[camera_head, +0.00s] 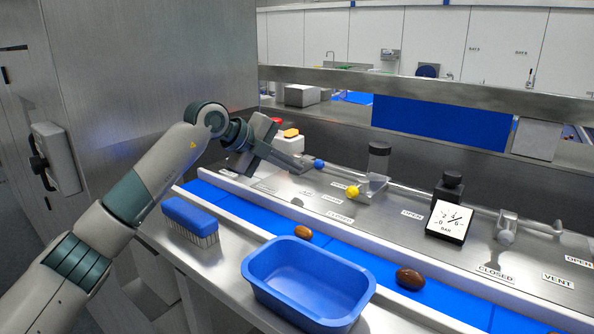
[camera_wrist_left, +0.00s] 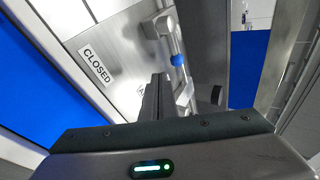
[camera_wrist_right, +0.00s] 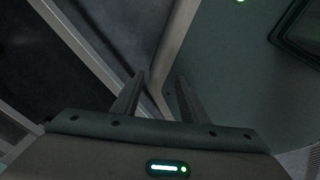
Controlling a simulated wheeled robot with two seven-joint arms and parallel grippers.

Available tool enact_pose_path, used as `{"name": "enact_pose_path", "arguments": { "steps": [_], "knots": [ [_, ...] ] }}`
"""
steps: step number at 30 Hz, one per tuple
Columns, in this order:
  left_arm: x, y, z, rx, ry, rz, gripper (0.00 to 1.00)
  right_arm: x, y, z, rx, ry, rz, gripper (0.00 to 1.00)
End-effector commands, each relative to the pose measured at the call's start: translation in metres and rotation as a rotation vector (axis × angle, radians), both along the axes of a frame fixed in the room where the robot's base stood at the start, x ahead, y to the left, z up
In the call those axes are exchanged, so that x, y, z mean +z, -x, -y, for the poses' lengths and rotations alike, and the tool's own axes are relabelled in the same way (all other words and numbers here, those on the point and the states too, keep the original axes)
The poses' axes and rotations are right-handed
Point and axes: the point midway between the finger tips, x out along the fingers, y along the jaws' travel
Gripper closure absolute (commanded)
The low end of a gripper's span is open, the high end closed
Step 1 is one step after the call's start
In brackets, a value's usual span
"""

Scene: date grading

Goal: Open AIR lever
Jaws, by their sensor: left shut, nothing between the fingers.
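A lever with a blue ball knob (camera_head: 318,164) is on the steel panel at the back of the line. The blue knob (camera_wrist_left: 177,60) also shows in the left wrist view, just beyond the fingertips. A label beginning with "A" (camera_wrist_left: 141,91) is partly hidden by the fingers there, and a CLOSED label (camera_wrist_left: 97,64) lies to its left. My left gripper (camera_head: 301,166) is shut and empty, its tips close beside the blue knob; I cannot tell if they touch the lever. My right gripper (camera_wrist_right: 158,82) shows only in its wrist view, open and empty.
A yellow ball knob (camera_head: 352,191) is right of the blue one. A BAR gauge (camera_head: 449,221) and another valve (camera_head: 507,228) stand further right. A blue tub (camera_head: 308,283), a brush (camera_head: 190,219) and dates (camera_head: 410,278) on the blue belt are in front.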

Motion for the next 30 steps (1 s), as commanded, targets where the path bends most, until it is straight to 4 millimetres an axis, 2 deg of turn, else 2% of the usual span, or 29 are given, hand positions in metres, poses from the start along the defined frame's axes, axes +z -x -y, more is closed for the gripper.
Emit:
{"name": "enact_pose_path", "arguments": {
  "steps": [8,12,18,24,30],
  "knots": [
    [0.017,0.022,-0.016,-0.001,-0.002,0.004,1.0,-0.016,-0.014,-0.007,-0.001,-0.009,0.027,0.6],
    [0.028,0.032,-0.024,0.0,-0.001,0.003,1.0,-0.014,-0.045,-0.023,0.002,-0.035,0.099,0.6],
    [0.041,0.045,-0.034,0.0,-0.001,0.003,1.0,-0.012,-0.073,-0.033,0.006,-0.054,0.165,0.6],
    [0.047,0.052,-0.038,-0.001,0.0,0.001,1.0,-0.01,-0.086,-0.037,0.007,-0.062,0.196,0.6],
    [0.049,0.053,-0.039,-0.001,0.0,0.001,1.0,-0.009,-0.088,-0.038,0.007,-0.063,0.201,0.6]
  ]
}}
